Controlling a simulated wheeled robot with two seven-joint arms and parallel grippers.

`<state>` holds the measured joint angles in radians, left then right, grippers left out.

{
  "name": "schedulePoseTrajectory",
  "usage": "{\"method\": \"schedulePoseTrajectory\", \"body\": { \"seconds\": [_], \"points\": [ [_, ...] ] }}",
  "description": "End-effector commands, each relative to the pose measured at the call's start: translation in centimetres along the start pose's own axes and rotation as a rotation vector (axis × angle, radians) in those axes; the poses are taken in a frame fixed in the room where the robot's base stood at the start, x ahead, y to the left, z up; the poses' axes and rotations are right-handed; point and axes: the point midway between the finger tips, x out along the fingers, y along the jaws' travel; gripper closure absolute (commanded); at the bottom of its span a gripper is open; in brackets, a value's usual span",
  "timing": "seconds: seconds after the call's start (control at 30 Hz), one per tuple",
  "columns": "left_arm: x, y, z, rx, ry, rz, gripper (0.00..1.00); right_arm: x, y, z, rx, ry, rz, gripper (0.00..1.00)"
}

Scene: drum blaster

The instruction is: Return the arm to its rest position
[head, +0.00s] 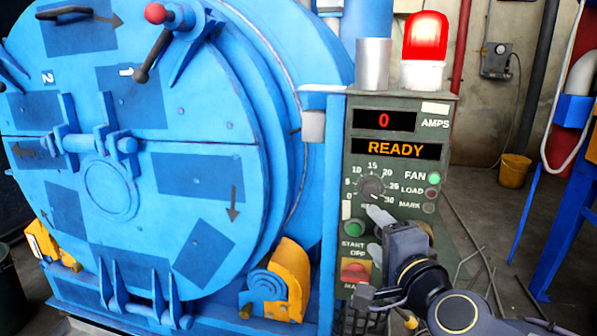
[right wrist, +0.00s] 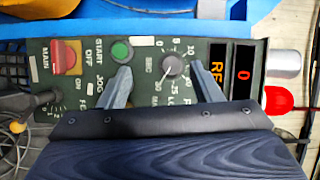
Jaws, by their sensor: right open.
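My right gripper (head: 378,232) is in front of the green control panel (head: 400,160), at its lower half, with fingers spread and nothing between them. In the right wrist view its fingers (right wrist: 163,85) point at the panel, with the black dial knob (right wrist: 172,67) seen in the gap between them. In the head view the knob (head: 371,187) shows above the fingers, clear of them. The green START button (head: 352,228) and the red main switch (head: 355,270) are left of the gripper. My left gripper is not in view.
The blue drum door (head: 130,210) fills the left side and looks closed. The panel displays (head: 395,150) read 0 AMPS and READY, and the FAN lamp (head: 434,178) is green. A red beacon (head: 425,40) stands on top. Blue framework (head: 570,190) stands at the right.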

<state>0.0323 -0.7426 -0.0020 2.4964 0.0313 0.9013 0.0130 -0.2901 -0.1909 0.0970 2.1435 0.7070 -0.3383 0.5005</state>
Motion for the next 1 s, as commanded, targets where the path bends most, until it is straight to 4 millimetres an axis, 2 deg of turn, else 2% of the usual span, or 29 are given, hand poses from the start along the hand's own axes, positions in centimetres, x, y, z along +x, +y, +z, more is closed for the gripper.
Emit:
{"method": "schedulePoseTrajectory", "body": {
  "seconds": [0.1,0.3,0.5,0.67,0.7,0.87,1.0],
  "points": [
    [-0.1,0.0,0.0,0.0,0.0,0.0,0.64,-4.7,4.5,0.5,-0.284,-0.18,0.129,0.42],
    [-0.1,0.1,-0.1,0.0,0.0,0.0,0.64,-12.6,13.1,1.3,-0.635,-0.448,0.372,0.42],
    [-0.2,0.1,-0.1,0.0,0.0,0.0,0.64,-18.8,18.9,1.3,-0.806,-0.63,0.557,0.42],
    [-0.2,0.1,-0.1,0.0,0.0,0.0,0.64,-23.5,22.5,1.2,-0.89,-0.757,0.693,0.42],
    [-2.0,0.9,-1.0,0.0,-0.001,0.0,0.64,-23.2,20.1,1.0,-0.887,-0.753,0.683,0.42],
    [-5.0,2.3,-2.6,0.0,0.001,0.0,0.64,-23.3,16.4,0.7,-0.885,-0.751,0.68,0.42],
    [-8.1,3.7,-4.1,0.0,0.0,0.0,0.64,-23.4,12.7,0.4,-0.884,-0.751,0.679,0.42]
  ]
}}
